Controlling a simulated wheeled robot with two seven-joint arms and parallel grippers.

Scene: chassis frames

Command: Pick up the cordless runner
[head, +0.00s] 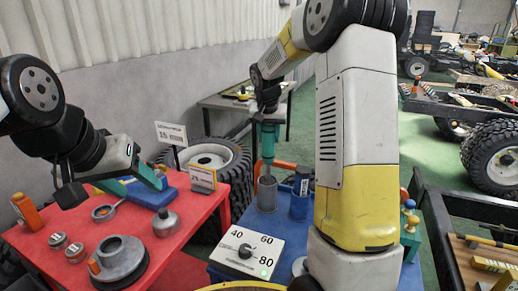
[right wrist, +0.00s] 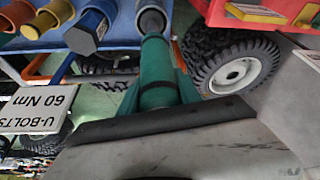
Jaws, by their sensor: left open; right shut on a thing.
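My right gripper (head: 266,155) points straight down over the blue bench. Its green fingers are shut on a grey part at the mouth of a grey cylinder (head: 267,195). In the right wrist view the green fingers reach to the same grey cylinder (right wrist: 151,8). Much of what they grip is hidden, and I cannot make out the cordless runner for certain. My left gripper (head: 140,180) is open and empty above the red table (head: 190,225), near a blue tray (head: 155,199).
A dark blue cylinder (head: 300,205) stands right of the grey one. A dial box (head: 247,250) sits in front. The red table holds a grey round fixture (head: 119,256), a grey flask (head: 165,222) and an orange item (head: 27,211). A tyre (head: 236,172) stands behind.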

